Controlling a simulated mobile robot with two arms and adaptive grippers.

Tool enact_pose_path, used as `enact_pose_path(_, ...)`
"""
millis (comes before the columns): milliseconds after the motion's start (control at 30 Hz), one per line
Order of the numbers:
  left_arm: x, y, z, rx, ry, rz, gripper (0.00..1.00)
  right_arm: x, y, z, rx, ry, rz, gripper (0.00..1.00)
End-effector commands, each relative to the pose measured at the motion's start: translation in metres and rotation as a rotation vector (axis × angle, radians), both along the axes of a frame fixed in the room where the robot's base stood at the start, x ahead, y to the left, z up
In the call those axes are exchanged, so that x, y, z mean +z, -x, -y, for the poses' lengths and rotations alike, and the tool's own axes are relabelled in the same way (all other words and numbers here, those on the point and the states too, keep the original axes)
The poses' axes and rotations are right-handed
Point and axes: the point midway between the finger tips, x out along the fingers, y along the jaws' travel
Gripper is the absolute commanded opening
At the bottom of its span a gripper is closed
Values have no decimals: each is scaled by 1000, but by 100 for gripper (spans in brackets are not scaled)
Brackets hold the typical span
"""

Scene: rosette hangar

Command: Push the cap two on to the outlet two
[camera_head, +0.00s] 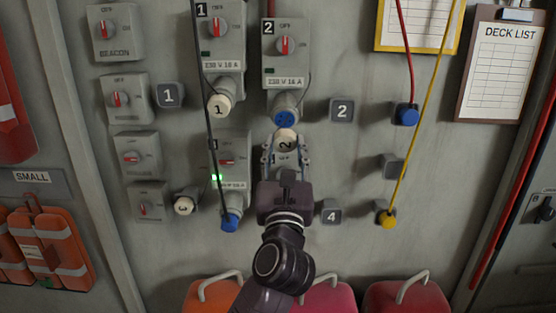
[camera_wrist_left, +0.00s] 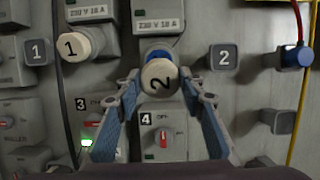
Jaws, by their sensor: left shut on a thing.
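Cap two (camera_head: 287,139) is a cream round cap marked 2. My left gripper (camera_head: 285,149) is shut on it, with a finger on each side. Outlet two (camera_head: 286,107) is a blue-faced socket under the switch box marked 2, just above the cap in the head view. In the left wrist view the cap (camera_wrist_left: 160,79) faces me and overlaps the lower part of the outlet (camera_wrist_left: 157,53); the blue rim shows above it. The cap looks apart from the outlet, but the depth of the gap cannot be told. My right gripper is not in view.
Outlet one wears a cream cap marked 1 (camera_head: 219,105). A black cable (camera_head: 205,60) hangs left of my gripper to a blue plug (camera_head: 230,222). Switch box four (camera_wrist_left: 163,140) lies behind my fingers. A grey holder marked 2 (camera_head: 342,110) is to the right.

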Motion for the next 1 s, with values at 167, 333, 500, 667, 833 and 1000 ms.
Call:
enact_pose_path(167, 7, -16, 0, 1, -2, 2, 0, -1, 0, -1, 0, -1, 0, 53)
enact_pose_path(333, 12, -31, -1, 1, -2, 3, 0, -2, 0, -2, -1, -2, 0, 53)
enact_pose_path(500, 15, -41, -1, 2, -2, 3, 0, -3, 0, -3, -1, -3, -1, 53)
enact_pose_path(667, 17, -46, -1, 3, -1, 1, 0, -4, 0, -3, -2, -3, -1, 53)
enact_pose_path(833, 17, -47, -1, 1, -1, 1, 0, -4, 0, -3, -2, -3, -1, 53)
enact_pose_path(1000, 17, -46, -1, 2, 0, 1, 0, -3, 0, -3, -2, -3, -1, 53)
